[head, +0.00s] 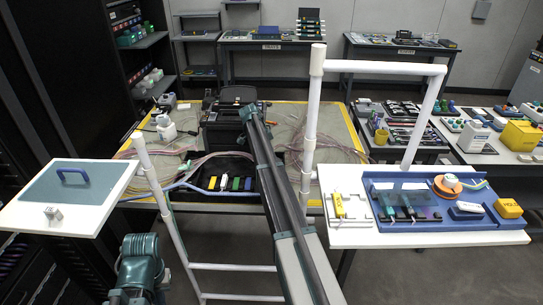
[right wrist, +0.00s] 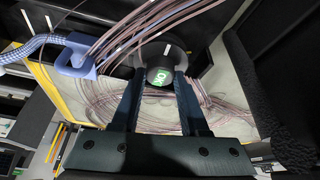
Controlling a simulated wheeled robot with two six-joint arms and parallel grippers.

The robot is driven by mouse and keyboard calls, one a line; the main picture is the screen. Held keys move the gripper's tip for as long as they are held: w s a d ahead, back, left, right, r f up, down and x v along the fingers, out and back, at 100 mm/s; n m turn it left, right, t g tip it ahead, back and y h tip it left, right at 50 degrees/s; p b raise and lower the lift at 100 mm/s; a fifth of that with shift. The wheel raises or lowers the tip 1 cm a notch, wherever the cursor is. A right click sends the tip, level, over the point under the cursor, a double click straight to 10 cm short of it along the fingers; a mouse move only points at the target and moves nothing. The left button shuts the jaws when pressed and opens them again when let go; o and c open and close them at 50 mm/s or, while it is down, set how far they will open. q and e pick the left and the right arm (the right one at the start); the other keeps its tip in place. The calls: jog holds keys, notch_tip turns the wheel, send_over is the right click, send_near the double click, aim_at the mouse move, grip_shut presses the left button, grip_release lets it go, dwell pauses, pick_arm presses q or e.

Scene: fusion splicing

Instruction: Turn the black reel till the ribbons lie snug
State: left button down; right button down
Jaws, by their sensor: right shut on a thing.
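In the right wrist view, my right gripper (right wrist: 158,84) is shut on a dark round part with green markings, which I take to be the black reel (right wrist: 165,56). One finger is on each side of it. Pinkish-brown ribbons (right wrist: 150,22) run from a blue-violet clip (right wrist: 78,56) past the reel. More ribbons lie in loose loops (right wrist: 85,97) below and beside it. In the head view my right arm reaches to the black case at the back, and the fingertips and reel cannot be made out. My left gripper is not seen.
The black case (head: 222,135) stands on a yellow-edged mat (head: 292,112). A black tray (head: 212,172) with coloured blocks lies in front, beside ribbon bundles (head: 335,150). A white side table (head: 90,222) stands left; a blue workstation (head: 440,226) stands right. White rails rise close to my arm.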

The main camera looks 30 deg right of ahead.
dwell(0.5)
jog(key=shift+c, duration=2.1)
grip_release()
jog(key=shift+r, duration=0.15)
jog(key=p+v, duration=1.2)
jog(key=v, duration=0.1)
jog(key=shift+r+p, duration=0.25)
jog(key=shift+p, duration=0.1)
jog(key=shift+w, duration=0.1)
